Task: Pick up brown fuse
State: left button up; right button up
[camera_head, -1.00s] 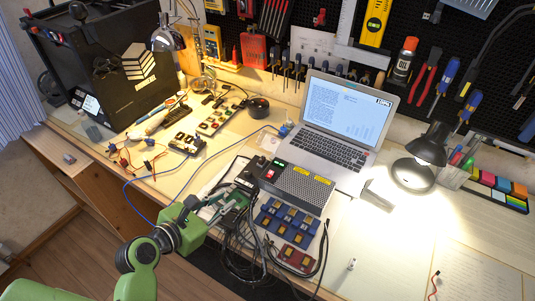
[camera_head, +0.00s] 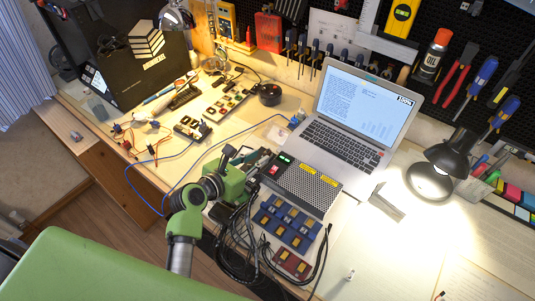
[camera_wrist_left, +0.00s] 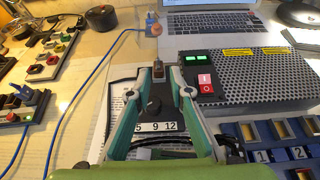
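I cannot make out any contact. In the head view my left gripper (camera_head: 240,160) is just left of the grey perforated power box. I cannot pick out the fuse there, as the gripper covers that spot. My right gripper is not in view.
The grey power box (camera_head: 303,184) with a red switch is close on the right. A blue fuse block (camera_head: 288,221), a red block (camera_head: 292,262) and black cables (camera_head: 232,255) lie in front. An open laptop (camera_head: 342,145) stands behind. A blue wire (camera_head: 160,160) runs left.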

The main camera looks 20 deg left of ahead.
aim_at(265, 152)
pick_arm(q)
jog(key=shift+w+d+f, duration=0.15)
jog(key=shift+w+d, duration=0.05)
jog(key=shift+w, duration=0.45)
jog(key=x, duration=0.3)
jog(key=shift+w+f, duration=0.1)
jog(key=shift+w, duration=0.1)
jog(key=shift+w+f, duration=0.1)
jog(key=shift+w, duration=0.1)
jog(key=c, duration=0.5)
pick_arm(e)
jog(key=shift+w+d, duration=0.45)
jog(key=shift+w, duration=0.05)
